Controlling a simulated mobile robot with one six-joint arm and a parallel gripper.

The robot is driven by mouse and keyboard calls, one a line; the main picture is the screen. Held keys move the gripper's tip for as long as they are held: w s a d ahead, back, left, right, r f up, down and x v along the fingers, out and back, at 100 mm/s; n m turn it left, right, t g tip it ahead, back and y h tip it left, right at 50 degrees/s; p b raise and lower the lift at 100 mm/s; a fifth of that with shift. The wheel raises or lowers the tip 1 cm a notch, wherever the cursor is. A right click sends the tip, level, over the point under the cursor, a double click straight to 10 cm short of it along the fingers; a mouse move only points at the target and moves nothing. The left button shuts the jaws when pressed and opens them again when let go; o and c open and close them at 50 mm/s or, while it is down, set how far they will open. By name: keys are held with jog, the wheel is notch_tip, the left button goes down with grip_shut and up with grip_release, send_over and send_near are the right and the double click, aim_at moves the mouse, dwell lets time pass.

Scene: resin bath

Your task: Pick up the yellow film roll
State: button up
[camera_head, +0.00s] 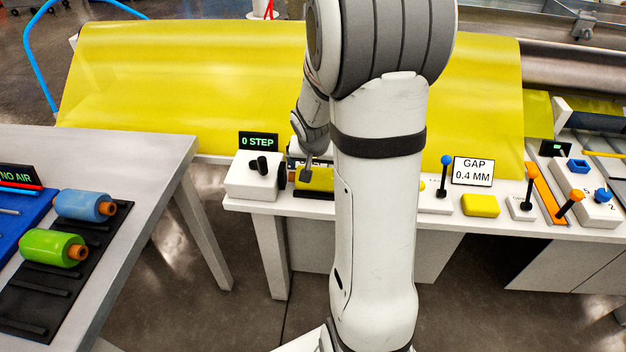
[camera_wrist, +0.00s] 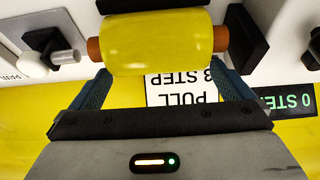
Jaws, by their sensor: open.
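The yellow film roll (camera_wrist: 157,42) has orange-brown ends and sits between dark supports at the top of the wrist view. In the head view the yellow film roll (camera_head: 316,179) lies on the white bench, partly hidden by my arm. My gripper (camera_wrist: 167,80) is open, with its blue fingers reaching toward the two ends of the roll. The roll shows across the gap between the fingers, and I cannot tell whether they touch it. In the head view my gripper (camera_head: 308,170) is small and right at the roll.
A white box with a black knob (camera_head: 254,176) and a "0 STEP" display (camera_head: 258,142) stand left of the roll. A yellow sheet (camera_head: 190,80) spreads behind. Blue (camera_head: 80,205) and green (camera_head: 48,247) rolls lie on a black rack at left. Levers (camera_head: 445,175) stand at right.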

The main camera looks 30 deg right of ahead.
jog(key=shift+x, duration=1.1)
jog(key=shift+r, duration=0.1)
jog(key=c, duration=0.9)
